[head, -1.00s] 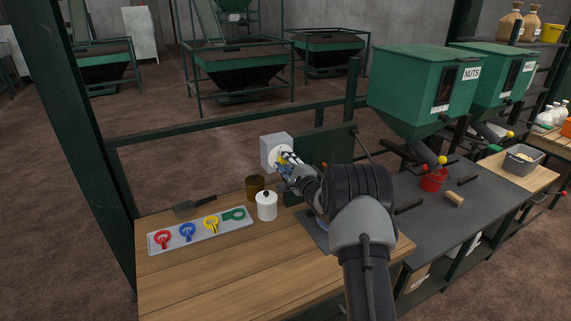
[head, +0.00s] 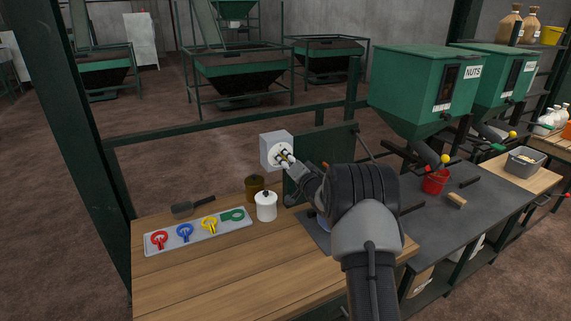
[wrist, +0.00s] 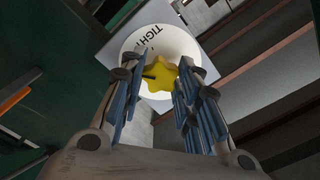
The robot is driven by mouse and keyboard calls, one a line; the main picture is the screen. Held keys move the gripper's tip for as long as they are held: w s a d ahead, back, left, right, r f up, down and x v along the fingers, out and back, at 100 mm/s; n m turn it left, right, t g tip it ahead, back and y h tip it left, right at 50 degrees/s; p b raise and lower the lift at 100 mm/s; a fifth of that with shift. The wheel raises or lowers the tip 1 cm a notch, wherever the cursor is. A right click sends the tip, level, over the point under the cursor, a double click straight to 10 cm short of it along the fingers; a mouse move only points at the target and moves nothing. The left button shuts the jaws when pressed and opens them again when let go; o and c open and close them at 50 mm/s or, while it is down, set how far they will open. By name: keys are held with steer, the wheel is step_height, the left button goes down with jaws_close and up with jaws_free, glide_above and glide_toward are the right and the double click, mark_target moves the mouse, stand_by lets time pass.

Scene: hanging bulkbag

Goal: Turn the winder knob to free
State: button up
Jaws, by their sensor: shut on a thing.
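The winder knob is a yellow star-shaped knob (wrist: 158,76) with a dark mark on its left part. It sits in front of a white round dial (wrist: 136,46) lettered "TIGH", the rest of the word being covered. The dial is on the face of a grey box (head: 267,144) behind the workbench. My gripper (wrist: 160,82) has its blue-padded fingers on either side of the knob and is shut on it. In the head view my gripper (head: 287,160) reaches the dial and mostly hides the knob. No "free" lettering is readable.
A dark green panel (head: 325,145) stands right beside the box. A white lidded jar (head: 266,208) and a brown pot (head: 254,188) stand below it on the wooden bench (head: 215,275). A grey tray (head: 205,240) with coloured pieces lies left.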

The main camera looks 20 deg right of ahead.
steer(key=n+b, duration=0.2)
steer(key=n, duration=1.3)
steer(key=shift+n, duration=0.3)
steer(key=n, duration=1.3)
steer(key=shift+a, duration=0.1)
